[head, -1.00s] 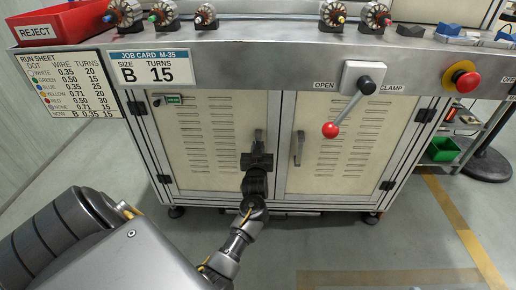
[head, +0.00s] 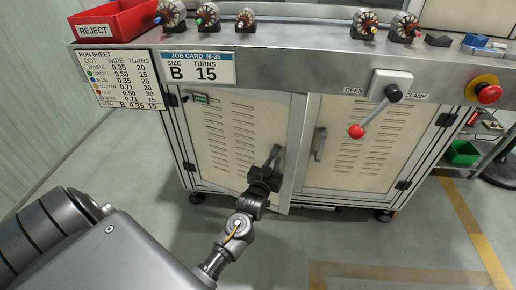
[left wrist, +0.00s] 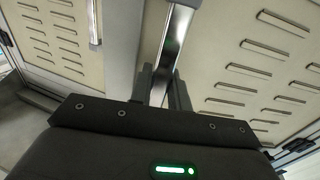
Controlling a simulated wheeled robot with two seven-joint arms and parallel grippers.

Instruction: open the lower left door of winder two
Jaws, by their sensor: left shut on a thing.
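The lower left door (head: 230,130) of the winder cabinet is a cream louvred panel in a grey frame. It stands slightly ajar, its free edge out from the cabinet front. My left gripper (head: 266,176) is shut on its upright metal handle (head: 274,156). In the left wrist view the handle (left wrist: 175,50) runs between the two fingers (left wrist: 158,88), with the louvred door panel (left wrist: 255,75) to the right. My right gripper is not in view.
The lower right door (head: 355,140) is closed, with its own handle (head: 319,144). A red-knobbed clamp lever (head: 375,118) hangs in front of it. Above is the bench edge with a job card (head: 197,68) and a red reject bin (head: 115,20). Clear floor (head: 330,245) lies in front.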

